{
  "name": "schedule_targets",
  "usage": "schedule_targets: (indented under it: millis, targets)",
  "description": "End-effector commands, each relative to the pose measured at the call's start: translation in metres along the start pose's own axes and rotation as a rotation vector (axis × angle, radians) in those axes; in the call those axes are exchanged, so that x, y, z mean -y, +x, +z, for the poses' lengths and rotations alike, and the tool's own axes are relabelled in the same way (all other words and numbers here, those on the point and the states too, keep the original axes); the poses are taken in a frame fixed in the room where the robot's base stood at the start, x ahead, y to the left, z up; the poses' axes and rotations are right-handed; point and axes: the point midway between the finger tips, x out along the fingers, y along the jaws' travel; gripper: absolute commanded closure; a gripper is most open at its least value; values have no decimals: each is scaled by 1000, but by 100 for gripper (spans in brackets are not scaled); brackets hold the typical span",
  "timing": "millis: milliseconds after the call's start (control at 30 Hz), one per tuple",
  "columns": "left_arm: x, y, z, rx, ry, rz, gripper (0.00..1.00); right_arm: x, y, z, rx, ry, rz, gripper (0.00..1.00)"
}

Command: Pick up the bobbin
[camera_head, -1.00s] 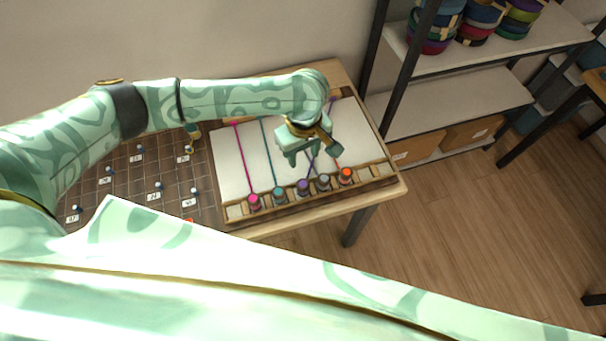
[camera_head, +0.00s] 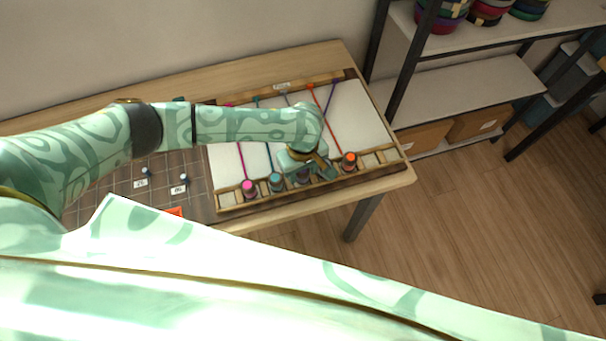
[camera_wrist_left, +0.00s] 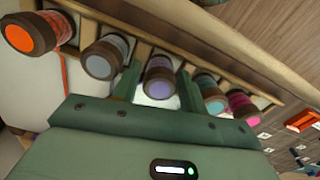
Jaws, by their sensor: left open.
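Several bobbins stand in a row in the wooden rack along the board's front edge: a pink bobbin (camera_head: 249,188), a teal bobbin (camera_head: 276,182), a purple one, a grey one and an orange bobbin (camera_head: 349,161). My left gripper (camera_head: 312,171) is low over the row and hides much of the purple and grey bobbins in the head view. In the left wrist view, the purple bobbin (camera_wrist_left: 160,80) shows between the open fingers (camera_wrist_left: 158,82), with the grey bobbin (camera_wrist_left: 104,58) just beside one finger. I cannot tell whether the fingers touch it. My right gripper is out of view.
The white board (camera_head: 226,163) carries coloured cords running back from the bobbins. A dark gridded mat (camera_head: 112,193) with small pegs and labels lies to its left. A metal shelf (camera_head: 455,88) stands at the right. Floor is clear in front of it.

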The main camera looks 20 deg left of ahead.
Motion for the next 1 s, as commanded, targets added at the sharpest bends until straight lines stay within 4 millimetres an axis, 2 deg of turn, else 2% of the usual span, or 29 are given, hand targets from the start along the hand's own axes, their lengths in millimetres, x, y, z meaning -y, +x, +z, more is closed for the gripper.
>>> schedule_targets:
  millis: [167,300,667,767,900,1000]
  targets:
    - [0,-1,0,-1,1,1,57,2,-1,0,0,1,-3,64]
    - [0,-1,0,0,1,1,92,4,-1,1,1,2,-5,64]
    - [-1,-5,0,0,1,2,92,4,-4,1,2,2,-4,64]
    - [-1,-15,0,0,0,2,92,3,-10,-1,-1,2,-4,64]
    - [-1,-41,0,-1,2,4,92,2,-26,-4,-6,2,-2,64]
    - [6,-62,19,2,6,4,92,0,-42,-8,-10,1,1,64]
